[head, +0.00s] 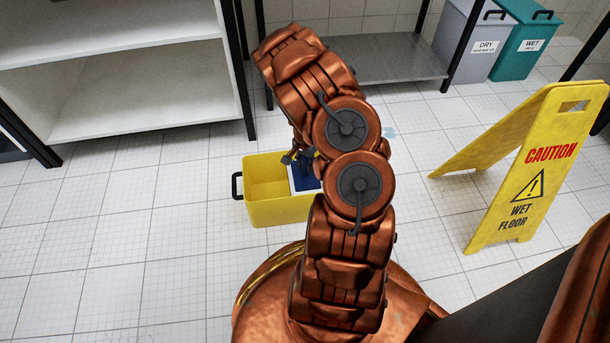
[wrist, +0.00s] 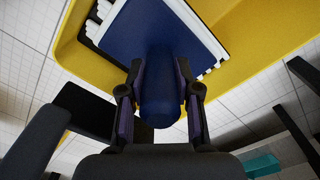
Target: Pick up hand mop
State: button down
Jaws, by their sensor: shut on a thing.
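The hand mop (head: 304,178) has a dark blue body with white edging and sits in the yellow bucket (head: 275,212), partly hidden by my arm in the head view. The wrist view shows its blue flat face (wrist: 150,35) and rounded blue handle (wrist: 160,100) close up, with white strands along its edges. My gripper (wrist: 160,108) is shut on the handle, one finger on each side. In the head view only a little of my gripper shows above the bucket. The wrist view also shows the bucket's yellow wall (wrist: 265,35) around the mop.
A yellow wet-floor sign (head: 530,175) stands on the tiled floor to the right. White shelves (head: 140,85) stand at the left and a metal rack (head: 385,70) behind. Grey (head: 475,55) and teal (head: 527,50) bins stand at the back right. The floor left of the bucket is clear.

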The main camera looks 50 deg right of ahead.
dwell(0.4)
notch_tip(320, 180, up, 10)
jog(key=p, duration=0.3)
jog(key=shift+p, duration=0.35)
